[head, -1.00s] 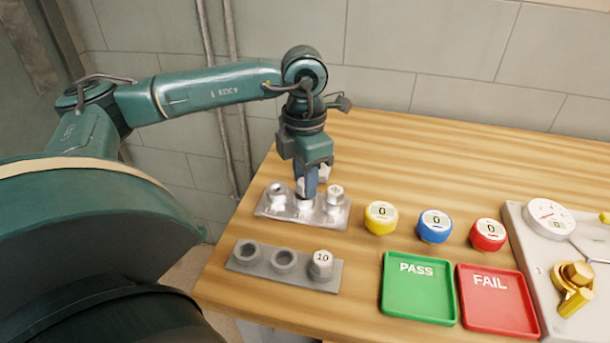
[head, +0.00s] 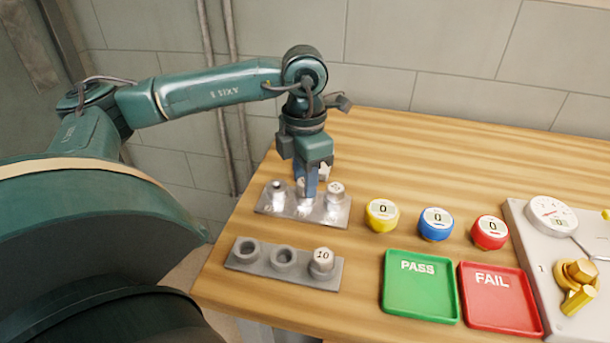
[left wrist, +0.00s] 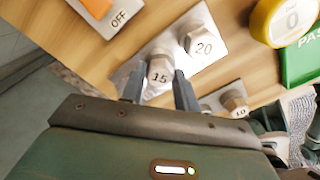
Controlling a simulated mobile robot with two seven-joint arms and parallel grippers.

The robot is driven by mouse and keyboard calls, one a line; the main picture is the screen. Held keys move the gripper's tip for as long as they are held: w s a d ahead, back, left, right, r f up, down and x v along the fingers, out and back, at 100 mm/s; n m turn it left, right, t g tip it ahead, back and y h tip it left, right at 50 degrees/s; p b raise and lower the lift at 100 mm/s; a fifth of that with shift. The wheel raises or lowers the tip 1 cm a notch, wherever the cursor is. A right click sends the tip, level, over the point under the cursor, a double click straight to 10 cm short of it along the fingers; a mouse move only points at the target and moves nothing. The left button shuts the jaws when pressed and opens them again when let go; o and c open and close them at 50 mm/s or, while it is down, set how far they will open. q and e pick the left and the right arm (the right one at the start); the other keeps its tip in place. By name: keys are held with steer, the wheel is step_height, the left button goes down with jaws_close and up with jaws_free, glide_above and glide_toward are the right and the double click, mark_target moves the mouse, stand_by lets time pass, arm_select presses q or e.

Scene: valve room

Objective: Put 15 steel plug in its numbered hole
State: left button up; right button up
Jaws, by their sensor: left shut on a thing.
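The steel plug marked 15 (left wrist: 159,75) is between the fingers of my left gripper (left wrist: 160,88) in the left wrist view. In the head view my left gripper (head: 306,192) points down at the middle of the rear metal rack (head: 262,208) and is shut on this plug. I cannot tell whether the plug is seated or slightly raised. A plug marked 20 (left wrist: 201,43) stands at the rack's right end. The front rack (head: 300,277) has two open holes, at left (head: 247,248) and middle (head: 284,258), and a plug marked 10 (head: 322,262) at right.
Yellow (head: 382,214), blue (head: 436,224) and red (head: 489,232) counters stand to the right. Green PASS (head: 419,290) and red FAIL (head: 501,300) trays lie before them. A gauge panel (head: 546,265) is farther right. A switch marked OFF (left wrist: 117,20) shows in the wrist view.

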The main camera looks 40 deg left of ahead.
arm_select(q)
steer(key=o, duration=1.1)
steer(key=shift+r, duration=0.1)
steer(key=shift+r+p, duration=2.85)
steer(key=shift+r, duration=1.1)
steer(key=shift+r, duration=0.1)
